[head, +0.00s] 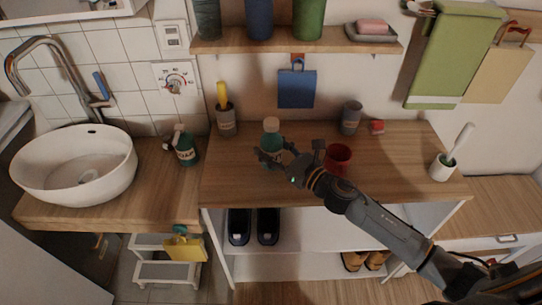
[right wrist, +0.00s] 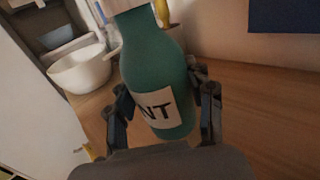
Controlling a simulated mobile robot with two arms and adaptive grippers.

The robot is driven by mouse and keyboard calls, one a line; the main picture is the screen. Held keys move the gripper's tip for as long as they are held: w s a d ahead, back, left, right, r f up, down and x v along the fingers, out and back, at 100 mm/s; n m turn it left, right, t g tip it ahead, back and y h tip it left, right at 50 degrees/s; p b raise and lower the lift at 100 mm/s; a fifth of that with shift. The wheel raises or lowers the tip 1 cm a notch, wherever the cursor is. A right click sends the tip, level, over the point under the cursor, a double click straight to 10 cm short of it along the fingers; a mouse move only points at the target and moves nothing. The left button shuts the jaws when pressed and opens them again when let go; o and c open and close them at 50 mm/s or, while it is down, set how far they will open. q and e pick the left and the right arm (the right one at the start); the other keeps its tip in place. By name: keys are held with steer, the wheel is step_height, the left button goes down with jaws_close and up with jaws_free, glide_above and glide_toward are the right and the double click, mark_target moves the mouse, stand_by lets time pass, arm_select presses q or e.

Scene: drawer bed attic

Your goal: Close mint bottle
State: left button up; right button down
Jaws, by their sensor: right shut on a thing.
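The mint bottle (head: 271,143) is a green bottle with a pale top (head: 271,124), standing upright on the wooden counter in the head view. The right wrist view shows the bottle (right wrist: 155,60) close up, with a white label ending in "NT"; its top is cut off by the frame edge. My right gripper (head: 272,157) comes from the right and is shut around the bottle's lower body. In the right wrist view, the fingers of my right gripper (right wrist: 165,105) lie on both sides of the bottle. My left gripper is not in view.
A red cup (head: 338,158) stands close to my right gripper. A grey cup (head: 351,117), a small red item (head: 377,127) and a holder with a white brush (head: 444,168) are further right. A dark pot (head: 226,122) is behind left.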

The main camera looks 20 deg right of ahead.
steer(key=shift+w+f, duration=0.25)
steer(key=shift+f, duration=0.1)
step_height(320, 180, down, 3)
steer(key=shift+f+b, duration=0.1)
steer(key=shift+b, duration=0.25)
steer(key=c, duration=1)
jaws_free()
steer(key=shift+f, duration=0.1)
steer(key=o, duration=0.5)
